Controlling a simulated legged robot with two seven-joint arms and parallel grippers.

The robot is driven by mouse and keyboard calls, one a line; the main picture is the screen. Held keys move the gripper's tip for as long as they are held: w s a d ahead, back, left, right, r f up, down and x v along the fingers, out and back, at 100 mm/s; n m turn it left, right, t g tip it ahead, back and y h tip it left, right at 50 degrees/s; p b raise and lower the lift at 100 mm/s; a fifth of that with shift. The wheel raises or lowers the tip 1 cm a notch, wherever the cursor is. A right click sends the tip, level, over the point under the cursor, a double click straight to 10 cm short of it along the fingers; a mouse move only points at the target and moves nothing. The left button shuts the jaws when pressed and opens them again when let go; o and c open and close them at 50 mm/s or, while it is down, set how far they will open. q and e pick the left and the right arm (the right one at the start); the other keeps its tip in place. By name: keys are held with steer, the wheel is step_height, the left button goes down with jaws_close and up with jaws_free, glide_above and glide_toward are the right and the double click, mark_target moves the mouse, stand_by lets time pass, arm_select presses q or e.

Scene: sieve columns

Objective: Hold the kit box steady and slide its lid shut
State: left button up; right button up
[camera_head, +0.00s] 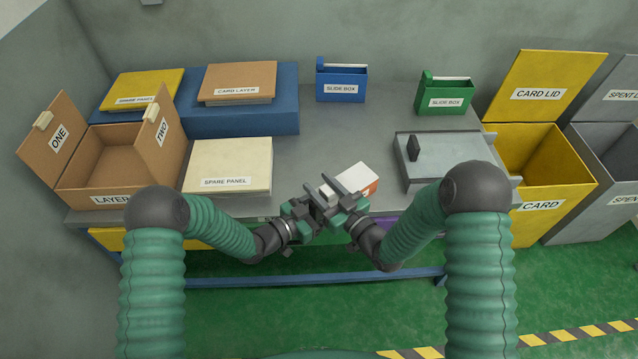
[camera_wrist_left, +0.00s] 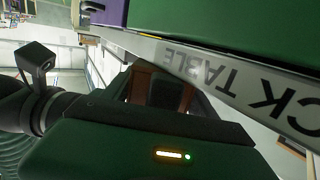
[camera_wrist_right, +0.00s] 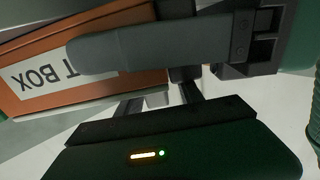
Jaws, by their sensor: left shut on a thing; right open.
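The kit box (camera_head: 371,188) is a small box with an orange side and a white top, near the table's front edge in the head view. Its orange side with a white label, upside down, fills the upper left of the right wrist view (camera_wrist_right: 150,82). The white top (camera_head: 353,178) looks like the lid; how far it is slid is hidden by the grippers. My left gripper (camera_head: 318,193) is shut on the box at its near left end. My right gripper (camera_head: 338,187) is open, close beside the left one. A grey finger crosses before the box in the right wrist view.
A cream spare panel (camera_head: 228,167) lies to the left, beside an open brown layer box (camera_head: 105,180). A grey case with a dark handle (camera_head: 436,160) lies to the right. Blue (camera_head: 341,86) and green (camera_head: 445,95) slide boxes stand at the back. The middle table is clear.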

arm_select(q)
steer(key=o, duration=1.1)
arm_select(e)
steer(key=v, duration=1.1)
steer(key=shift+d, duration=0.15)
